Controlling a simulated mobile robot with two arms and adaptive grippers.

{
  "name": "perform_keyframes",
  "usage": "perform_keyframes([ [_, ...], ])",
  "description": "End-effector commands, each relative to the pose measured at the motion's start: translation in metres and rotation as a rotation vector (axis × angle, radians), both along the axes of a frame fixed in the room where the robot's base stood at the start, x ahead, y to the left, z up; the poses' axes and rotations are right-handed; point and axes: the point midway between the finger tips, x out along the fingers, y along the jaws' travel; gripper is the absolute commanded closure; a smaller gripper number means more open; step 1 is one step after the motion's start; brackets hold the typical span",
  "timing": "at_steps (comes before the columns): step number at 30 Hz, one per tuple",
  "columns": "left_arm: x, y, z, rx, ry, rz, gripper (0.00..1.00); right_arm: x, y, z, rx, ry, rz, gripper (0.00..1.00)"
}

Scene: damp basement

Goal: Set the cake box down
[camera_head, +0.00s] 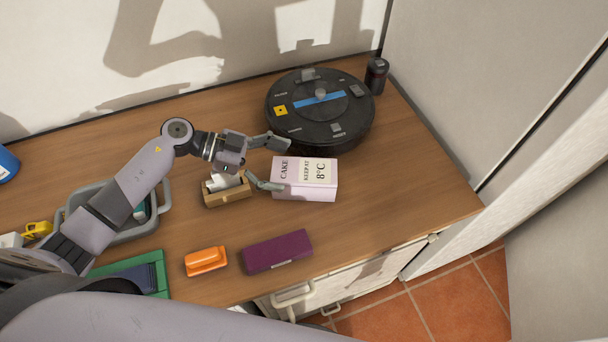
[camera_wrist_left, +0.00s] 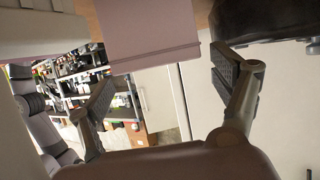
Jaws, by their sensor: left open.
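The cake box (camera_head: 305,180) is a pale pink box with a printed label reading "CAKE KEEP AT 8°C". In the head view it appears to rest upright on the wooden table, right of my left gripper (camera_head: 269,163). That gripper is open, its fingers spread, with the tips close to the box's left side; I cannot tell whether one touches it. In the left wrist view the pink box (camera_wrist_left: 150,35) lies beyond the spread fingers of the gripper (camera_wrist_left: 165,85). My right gripper is not in view.
A small wooden box (camera_head: 228,196) stands under my left gripper. A purple case (camera_head: 277,252) and an orange item (camera_head: 206,261) lie in front. The table's right part is clear.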

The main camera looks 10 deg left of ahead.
Motion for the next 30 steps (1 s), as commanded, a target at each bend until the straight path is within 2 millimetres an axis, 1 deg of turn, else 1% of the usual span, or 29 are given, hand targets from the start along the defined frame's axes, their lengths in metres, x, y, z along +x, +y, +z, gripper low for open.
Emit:
perform_keyframes([
  [1,0.002,-0.01,0.004,-0.007,0.0,-0.001,0.15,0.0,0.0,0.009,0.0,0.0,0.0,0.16],
  [3,0.004,-0.02,0.001,-0.007,0.0,-0.001,0.15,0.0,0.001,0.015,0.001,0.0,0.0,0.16],
  [6,0.006,-0.031,-0.007,-0.004,0.001,-0.001,0.15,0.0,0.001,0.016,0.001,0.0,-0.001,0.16],
  [9,0.007,-0.036,-0.011,-0.002,0.0,-0.002,0.15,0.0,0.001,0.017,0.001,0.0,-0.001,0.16],
  [16,0.007,-0.036,-0.012,-0.001,-0.001,-0.001,0.16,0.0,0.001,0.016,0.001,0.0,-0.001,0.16],
  [30,0.007,-0.036,-0.012,-0.001,0.0,-0.001,0.47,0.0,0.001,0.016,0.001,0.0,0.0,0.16],
])
